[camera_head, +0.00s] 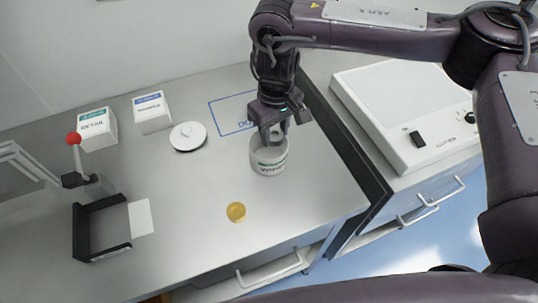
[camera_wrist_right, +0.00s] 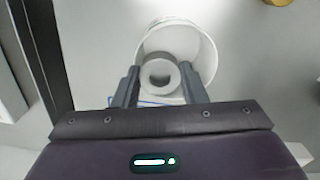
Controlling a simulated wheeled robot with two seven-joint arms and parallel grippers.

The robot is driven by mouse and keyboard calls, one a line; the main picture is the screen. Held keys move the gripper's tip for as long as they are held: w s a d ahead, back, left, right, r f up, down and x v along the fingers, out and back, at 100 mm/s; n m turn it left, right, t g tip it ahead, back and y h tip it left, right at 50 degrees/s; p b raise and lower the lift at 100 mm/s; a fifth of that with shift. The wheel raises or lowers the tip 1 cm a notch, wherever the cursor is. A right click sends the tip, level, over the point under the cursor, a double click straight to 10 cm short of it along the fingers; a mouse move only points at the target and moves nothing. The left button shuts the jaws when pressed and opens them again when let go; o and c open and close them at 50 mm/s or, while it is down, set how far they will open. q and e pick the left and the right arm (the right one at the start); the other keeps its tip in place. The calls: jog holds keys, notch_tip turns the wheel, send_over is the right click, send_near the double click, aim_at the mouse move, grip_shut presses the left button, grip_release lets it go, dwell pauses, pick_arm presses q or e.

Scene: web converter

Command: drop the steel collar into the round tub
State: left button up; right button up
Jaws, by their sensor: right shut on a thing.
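The round tub (camera_head: 269,166) is a white, open cup-like container with dark lettering, standing upright on the steel bench. My right gripper (camera_head: 273,137) is over its mouth, pointing down. In the right wrist view the gripper (camera_wrist_right: 159,70) is shut on the steel collar (camera_wrist_right: 160,91), a thick grey ring with a central hole. The collar appears within the outline of the tub's rim (camera_wrist_right: 207,48); how deep it sits cannot be told. In the head view the collar is mostly hidden by the fingers. My left gripper is not in view.
A yellow disc (camera_head: 236,212) lies in front of the tub. A white round lid (camera_head: 188,136) and two white boxes (camera_head: 97,129) (camera_head: 152,112) stand behind to the left. A red-knobbed lever fixture (camera_head: 73,138) is at far left. A white machine (camera_head: 405,115) is right.

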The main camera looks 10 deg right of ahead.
jog(key=o, duration=1.2)
notch_tip(320, 180, up, 8)
jog(key=shift+f, duration=0.1)
